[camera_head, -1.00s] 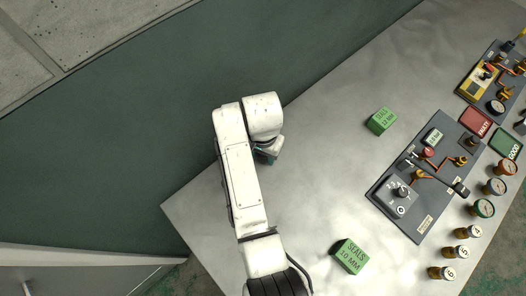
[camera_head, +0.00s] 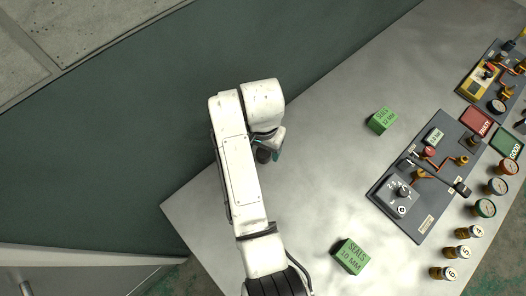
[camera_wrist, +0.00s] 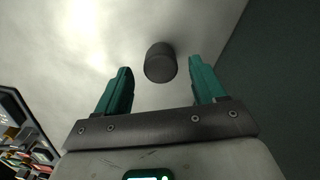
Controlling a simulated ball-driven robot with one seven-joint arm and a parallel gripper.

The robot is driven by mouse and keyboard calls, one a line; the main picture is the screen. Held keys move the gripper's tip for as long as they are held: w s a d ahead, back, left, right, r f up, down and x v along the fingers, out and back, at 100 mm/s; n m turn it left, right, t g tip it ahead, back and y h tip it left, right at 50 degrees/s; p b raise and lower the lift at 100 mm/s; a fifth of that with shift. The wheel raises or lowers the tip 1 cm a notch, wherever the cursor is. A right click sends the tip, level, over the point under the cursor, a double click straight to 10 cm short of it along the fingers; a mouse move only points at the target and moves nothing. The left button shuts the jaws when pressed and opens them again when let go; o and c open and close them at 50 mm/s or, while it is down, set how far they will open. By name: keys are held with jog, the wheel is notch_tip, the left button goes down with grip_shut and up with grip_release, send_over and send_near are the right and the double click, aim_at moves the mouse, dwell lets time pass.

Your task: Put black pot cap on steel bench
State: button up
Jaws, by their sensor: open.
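The black pot cap (camera_wrist: 160,62) is a short dark cylinder against the pale steel bench (camera_wrist: 60,60) in the wrist view. It lies in the gap between the teal fingertips of my gripper (camera_wrist: 159,68), with clear space on both sides. My gripper is open and not clamped on it. In the head view the dark cap (camera_head: 263,156) shows just below my wrist, near the left edge of the steel bench (camera_head: 310,190). My arm partly hides this area.
Green seal boxes stand on the bench, one at the upper middle (camera_head: 381,121) and one lower down (camera_head: 351,256). A grey gauge panel (camera_head: 420,180) and several small jars (camera_head: 470,232) are to the right. The bench between is clear.

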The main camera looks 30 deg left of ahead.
aim_at(263, 153)
notch_tip(263, 153, up, 9)
jog(key=p, duration=0.1)
jog(key=shift+f, duration=0.2)
dwell(0.5)
